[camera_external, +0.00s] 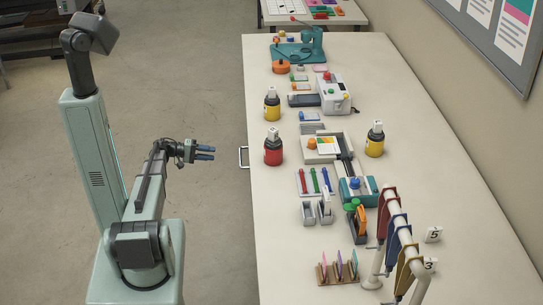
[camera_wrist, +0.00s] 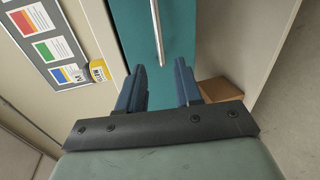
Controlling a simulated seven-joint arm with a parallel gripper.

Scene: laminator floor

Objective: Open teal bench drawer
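The teal drawer front (camera_wrist: 185,40) faces my gripper in the wrist view, with a pale metal bar handle (camera_wrist: 157,30) on it. In the external view the handle (camera_external: 243,157) sticks out from the left side of the long bench (camera_external: 262,215); the drawer front is hidden there. My gripper (camera_external: 205,152) is left of the handle, apart from it, with a gap between its fingers. In the wrist view the two dark blue fingers of my gripper (camera_wrist: 160,85) are spread with nothing between them. The handle's end lies beyond the fingertips. The drawer looks closed.
Bottles, including a red one (camera_external: 273,150) and a yellow one (camera_external: 272,105), stand near the bench's left edge. A board with coloured cards (camera_wrist: 48,45) is beside the drawer in the wrist view. A brown block (camera_wrist: 220,89) shows right of the fingers.

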